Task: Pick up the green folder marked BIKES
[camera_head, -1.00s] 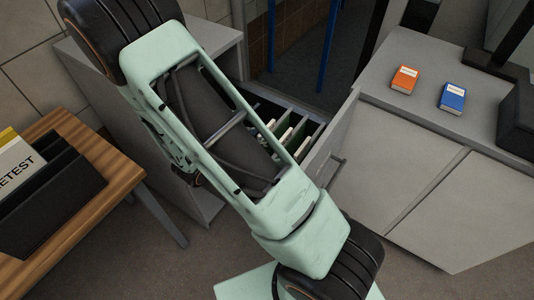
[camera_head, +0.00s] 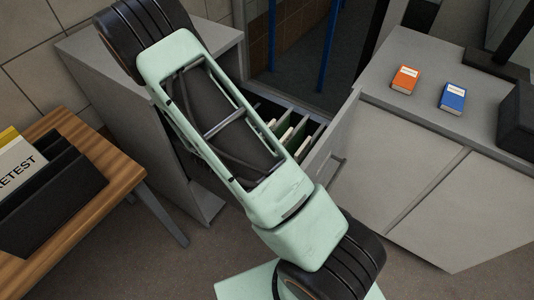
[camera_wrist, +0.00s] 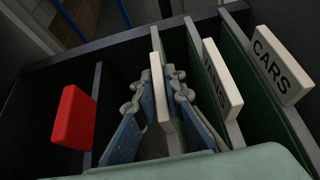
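In the wrist view, my gripper's two blue fingers (camera_wrist: 160,100) stand on either side of a white folder tab (camera_wrist: 157,85). The fingers are very close to the tab, and I cannot tell whether both press on it. This tab is seen nearly edge-on, so its wording cannot be read and BIKES is not legible. In the head view, my arm hides the gripper; white tabs (camera_head: 285,137) show in the drawer.
The open drawer (camera_head: 318,148) has dark dividers. A red item (camera_wrist: 73,118) stands in its left part. An orange book (camera_head: 404,79) and a blue book (camera_head: 453,97) lie on the grey cabinet at right. A black holder (camera_head: 60,205) is on the wooden table at left.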

